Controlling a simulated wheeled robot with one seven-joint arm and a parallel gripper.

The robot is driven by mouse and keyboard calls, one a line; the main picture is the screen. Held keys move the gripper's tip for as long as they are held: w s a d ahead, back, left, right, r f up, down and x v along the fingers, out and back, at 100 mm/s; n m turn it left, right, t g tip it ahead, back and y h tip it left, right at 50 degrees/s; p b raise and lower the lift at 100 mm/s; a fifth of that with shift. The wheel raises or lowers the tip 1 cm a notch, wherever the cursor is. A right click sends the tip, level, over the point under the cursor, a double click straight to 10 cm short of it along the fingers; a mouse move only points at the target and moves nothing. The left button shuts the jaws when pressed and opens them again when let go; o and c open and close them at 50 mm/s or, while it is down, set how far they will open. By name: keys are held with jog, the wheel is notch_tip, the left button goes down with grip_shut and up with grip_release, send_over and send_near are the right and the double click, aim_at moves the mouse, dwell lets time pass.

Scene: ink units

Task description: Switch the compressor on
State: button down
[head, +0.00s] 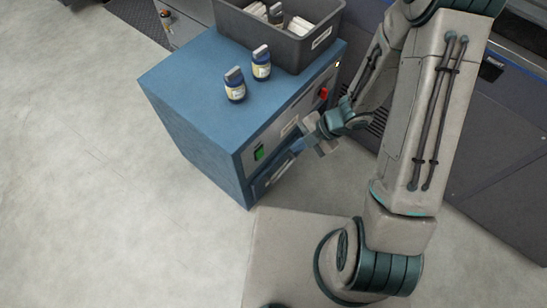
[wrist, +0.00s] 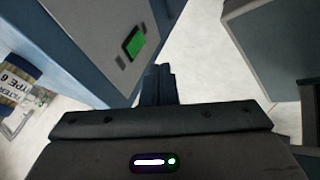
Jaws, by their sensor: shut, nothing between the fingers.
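The blue compressor cabinet (head: 190,110) stands in the middle of the head view, its grey front panel facing my arm. A green switch (head: 259,152) sits at the near end of that panel. It also shows in the wrist view as a green switch in a dark frame (wrist: 135,43), up and left of my fingers. A red control (head: 323,93) is at the panel's far end. My gripper (head: 298,145) is in front of the panel, to the right of the green switch and apart from it. Its fingers (wrist: 158,85) are shut and empty. The switch's position cannot be told.
Dark machinery (head: 500,130) stands at the right. The pale floor (head: 80,170) at left is clear.

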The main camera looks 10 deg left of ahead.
jog(key=f+b, duration=0.1)
jog(key=b, duration=0.2)
jog(key=shift+w+f, duration=0.15)
jog(key=shift+f, duration=0.1)
jog(key=b, duration=0.3)
jog(key=shift+s, duration=0.2)
jog(key=shift+s+b, duration=0.1)
jog(key=shift+b, duration=0.7)
jog(key=shift+s+r+b, duration=0.2)
jog(key=shift+s+b, duration=0.1)
jog(key=shift+b, duration=0.5)
jog(key=shift+r, duration=0.1)
